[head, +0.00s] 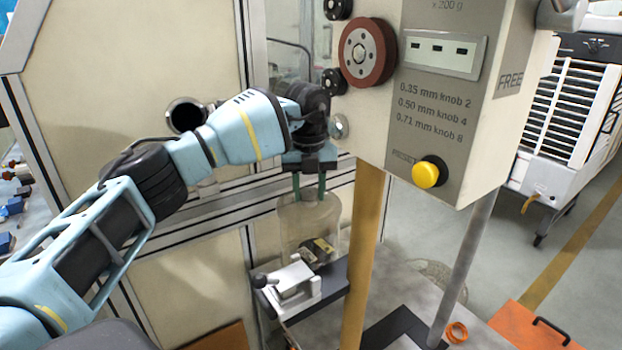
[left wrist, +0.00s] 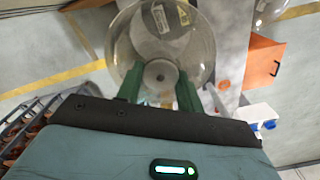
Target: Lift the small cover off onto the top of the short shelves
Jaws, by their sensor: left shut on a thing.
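The small cover (head: 298,222) is a clear, see-through dome below my left gripper in the head view. My left gripper (head: 309,188) has green fingers shut on the knob at its top. In the left wrist view the cover (left wrist: 192,50) is seen from above, with its grey knob between the green fingers (left wrist: 160,88). A small dark part with a yellowish label shows through the cover's lower half. I cannot tell whether the cover's rim touches what is under it. The short shelves cannot be made out for certain. My right gripper is out of view.
A grey control box (head: 440,100) with a yellow button (head: 425,175) hangs close right of my left gripper. An orange panel (head: 535,328) lies lower right.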

